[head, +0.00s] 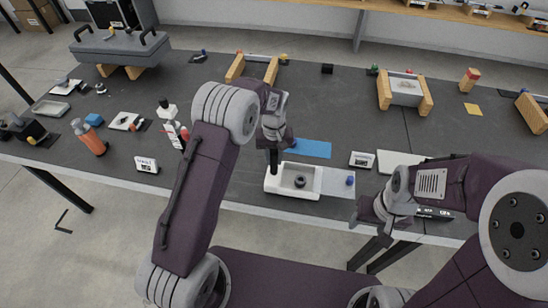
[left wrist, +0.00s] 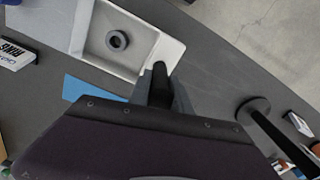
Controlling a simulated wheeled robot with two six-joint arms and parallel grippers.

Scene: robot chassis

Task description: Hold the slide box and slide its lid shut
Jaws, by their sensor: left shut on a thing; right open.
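The white slide box (head: 283,190) sits near the table's front edge, with a dark ring (head: 300,181) inside; the box (left wrist: 168,52) also shows in the left wrist view. Its pale grey lid (head: 333,185) extends out to the right, leaving the ring's side uncovered. My right gripper (head: 373,212) is open and empty, right of and nearer than the lid, apart from the knob.
A blue mat (head: 308,148) lies behind the box. A small labelled block (head: 362,160) and a white flat panel (head: 398,160) lie behind and right of the lid. A dark labelled item (head: 433,213) lies near the front edge at right. Bare table lies left of the box.

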